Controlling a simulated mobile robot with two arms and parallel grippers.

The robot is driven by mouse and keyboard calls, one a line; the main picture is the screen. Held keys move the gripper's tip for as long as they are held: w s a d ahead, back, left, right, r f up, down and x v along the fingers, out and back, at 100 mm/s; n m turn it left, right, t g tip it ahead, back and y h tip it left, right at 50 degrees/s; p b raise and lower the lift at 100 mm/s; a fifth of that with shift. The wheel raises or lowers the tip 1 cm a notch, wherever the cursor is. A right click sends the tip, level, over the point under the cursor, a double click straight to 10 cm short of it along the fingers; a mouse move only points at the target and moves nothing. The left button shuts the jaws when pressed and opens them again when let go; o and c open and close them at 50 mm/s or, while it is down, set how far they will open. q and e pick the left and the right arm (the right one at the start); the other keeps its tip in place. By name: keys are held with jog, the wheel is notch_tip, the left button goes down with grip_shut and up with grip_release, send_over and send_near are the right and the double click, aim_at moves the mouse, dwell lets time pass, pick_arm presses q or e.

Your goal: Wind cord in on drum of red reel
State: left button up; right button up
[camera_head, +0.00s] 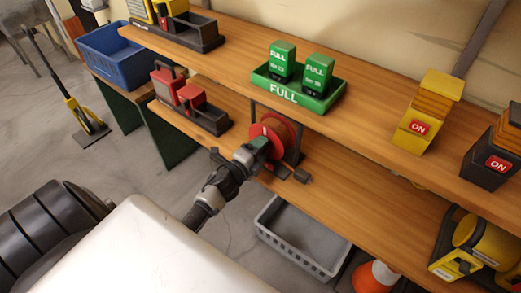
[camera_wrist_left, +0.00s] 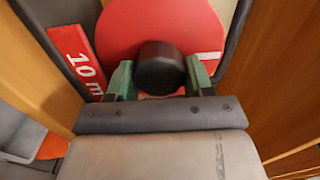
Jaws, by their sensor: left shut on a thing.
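The red reel (camera_head: 268,130) stands in a dark frame on the lower wooden shelf, with orange-red cord (camera_head: 288,128) on its drum. In the left wrist view its red side disc (camera_wrist_left: 125,28) faces me, with a round black knob (camera_wrist_left: 160,67) standing out from it. My left gripper (camera_head: 261,148) reaches the reel's near side. In the left wrist view its green fingers (camera_wrist_left: 160,84) are shut on the knob, one on each side. The gripper hides the lower part of the disc in the head view. My right gripper is in neither view.
A red "10 m" label (camera_wrist_left: 78,60) is beside the disc. The upper shelf (camera_head: 350,135) overhangs behind the reel, holding a green FULL tray (camera_head: 292,98). A red-and-dark tray (camera_head: 208,120) stands left of the reel. A grey crate (camera_head: 300,245) is below.

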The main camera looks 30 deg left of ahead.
pick_arm(q)
jog(key=shift+f+m, duration=0.1)
jog(key=shift+m, duration=0.2)
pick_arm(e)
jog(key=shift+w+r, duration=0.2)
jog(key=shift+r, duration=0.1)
pick_arm(q)
jog(key=o, duration=0.9)
jog(key=s, duration=0.7)
jog(key=s+a, duration=0.1)
jog(key=s, duration=0.2)
jog(key=shift+s, duration=0.4)
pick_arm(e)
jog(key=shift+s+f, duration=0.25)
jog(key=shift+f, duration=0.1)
